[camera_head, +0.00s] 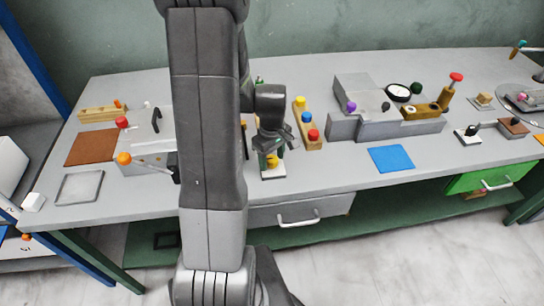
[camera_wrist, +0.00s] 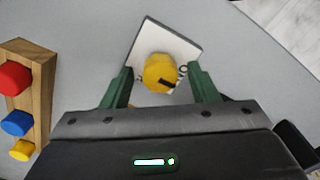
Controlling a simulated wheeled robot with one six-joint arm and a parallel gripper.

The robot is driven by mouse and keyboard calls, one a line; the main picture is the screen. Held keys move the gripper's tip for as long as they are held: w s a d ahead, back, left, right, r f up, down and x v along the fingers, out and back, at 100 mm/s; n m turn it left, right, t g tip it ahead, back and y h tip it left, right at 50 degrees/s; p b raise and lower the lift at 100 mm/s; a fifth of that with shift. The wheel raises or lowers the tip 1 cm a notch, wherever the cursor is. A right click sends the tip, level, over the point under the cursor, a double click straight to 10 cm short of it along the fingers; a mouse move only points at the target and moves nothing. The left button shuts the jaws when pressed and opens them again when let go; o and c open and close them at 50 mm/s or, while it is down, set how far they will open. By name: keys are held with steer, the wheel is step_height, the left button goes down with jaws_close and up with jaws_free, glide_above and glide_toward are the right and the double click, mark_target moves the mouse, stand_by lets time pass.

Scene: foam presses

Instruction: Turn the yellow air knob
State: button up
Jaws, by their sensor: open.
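The yellow air knob (camera_wrist: 160,72) is round with a dark slot mark and sits on a white square base plate (camera_wrist: 181,39). In the wrist view it lies between and just beyond the two green fingertips of my gripper (camera_wrist: 160,75), which are apart. I cannot tell whether a finger touches it. In the head view the yellow knob (camera_head: 272,161) shows under my gripper (camera_head: 268,150), near the front edge of the table, partly hidden by the fingers.
A wooden block (camera_head: 308,125) with yellow, blue and red knobs stands close by on the grey table. A grey press (camera_head: 358,93) with a purple knob stands further right, with a blue mat (camera_head: 391,159) in front. My arm hides part of the left side.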

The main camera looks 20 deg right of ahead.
steer(key=c, duration=1)
steer(key=shift+f+m, duration=0.1)
steer(key=shift+m, duration=0.3)
steer(key=m+b, duration=0.2)
steer(key=m, duration=0.1)
steer(key=shift+m, duration=0.4)
steer(key=m+b, duration=0.1)
steer(key=m, duration=0.3)
steer(key=shift+m+b, duration=0.3)
steer(key=m+b, duration=0.1)
steer(key=m, duration=0.7)
steer(key=shift+m+b, duration=0.3)
